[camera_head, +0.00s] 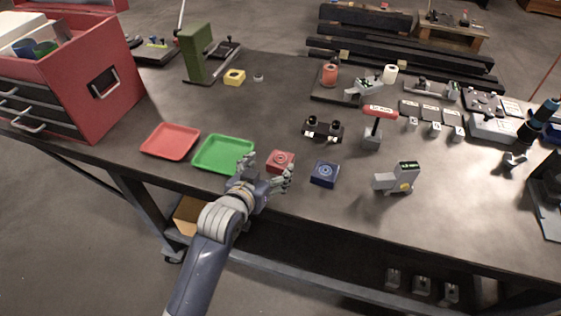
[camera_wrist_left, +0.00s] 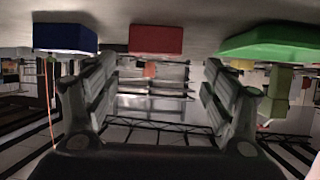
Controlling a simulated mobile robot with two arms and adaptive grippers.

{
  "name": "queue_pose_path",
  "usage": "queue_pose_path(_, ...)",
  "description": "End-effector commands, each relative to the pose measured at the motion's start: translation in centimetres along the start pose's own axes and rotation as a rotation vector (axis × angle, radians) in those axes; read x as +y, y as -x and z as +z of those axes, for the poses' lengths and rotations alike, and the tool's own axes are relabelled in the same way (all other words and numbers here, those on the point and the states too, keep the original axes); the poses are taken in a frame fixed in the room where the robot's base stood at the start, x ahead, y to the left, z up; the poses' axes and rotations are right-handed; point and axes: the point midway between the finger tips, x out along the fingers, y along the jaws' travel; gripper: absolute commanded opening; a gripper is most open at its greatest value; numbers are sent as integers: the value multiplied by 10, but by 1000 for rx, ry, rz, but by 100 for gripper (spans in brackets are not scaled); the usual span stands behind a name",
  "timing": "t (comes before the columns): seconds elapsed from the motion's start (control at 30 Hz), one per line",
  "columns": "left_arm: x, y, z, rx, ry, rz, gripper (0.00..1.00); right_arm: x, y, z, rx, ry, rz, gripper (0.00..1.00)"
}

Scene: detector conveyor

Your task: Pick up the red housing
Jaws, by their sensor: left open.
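The red housing (camera_head: 281,161) is a small square block with a round mark on top, on the dark table near its front edge. It also shows in the left wrist view (camera_wrist_left: 156,40), top centre, where the scene appears upside down. My left gripper (camera_head: 268,170) is open and empty at the front edge, just before and left of the red housing. In the left wrist view its two fingers (camera_wrist_left: 158,85) stand apart, with the red housing beyond them, between their lines. I see no contact. My right gripper is not in view.
A blue housing (camera_head: 325,173) sits close right of the red one. A green tray (camera_head: 223,153) and a red tray (camera_head: 170,141) lie to the left. A grey handheld device (camera_head: 398,179) stands further right. A black fixture (camera_head: 323,130) is behind. Clear table lies between them.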

Motion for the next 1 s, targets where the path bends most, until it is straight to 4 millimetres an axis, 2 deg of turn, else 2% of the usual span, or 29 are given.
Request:
queue_pose_path(0.27,2,-17,0,-1,1,0,77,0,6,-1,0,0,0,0)
queue_pose_path(0.6,6,-54,2,-1,0,-1,77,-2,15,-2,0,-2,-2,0)
queue_pose_path(0.93,6,-58,3,0,0,-1,77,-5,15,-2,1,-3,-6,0)
queue_pose_path(1.0,6,-58,3,-1,0,-1,61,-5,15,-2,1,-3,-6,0)
